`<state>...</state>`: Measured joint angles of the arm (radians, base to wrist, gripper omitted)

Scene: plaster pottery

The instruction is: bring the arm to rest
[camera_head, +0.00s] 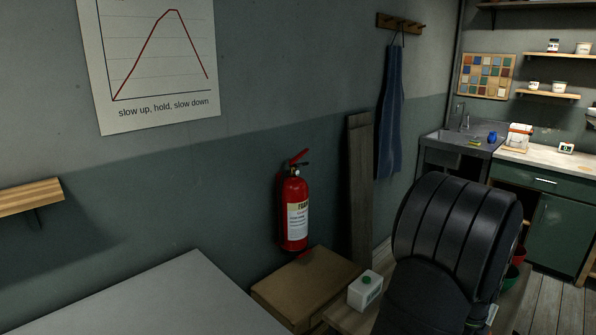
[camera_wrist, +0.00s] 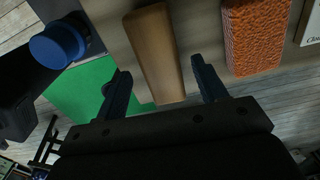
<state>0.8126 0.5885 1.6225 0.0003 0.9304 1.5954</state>
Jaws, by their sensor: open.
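My gripper (camera_wrist: 160,68) shows in the wrist view, its two dark blue fingers spread apart. A tan wooden block (camera_wrist: 155,45) shows between the fingers in the picture, on or above a brown board surface. No finger is seen closed on it, and I cannot tell how far off it is. In the head view a black, ribbed part of my own arm fills the lower right. My gripper does not show there.
The wrist view shows an orange textured block (camera_wrist: 255,35), a blue round knob-like thing (camera_wrist: 60,42) and a green sheet (camera_wrist: 85,90). The head view shows a fire extinguisher (camera_head: 294,212), a cardboard box (camera_head: 300,285), a white container (camera_head: 365,290) and a pale tabletop (camera_head: 160,300).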

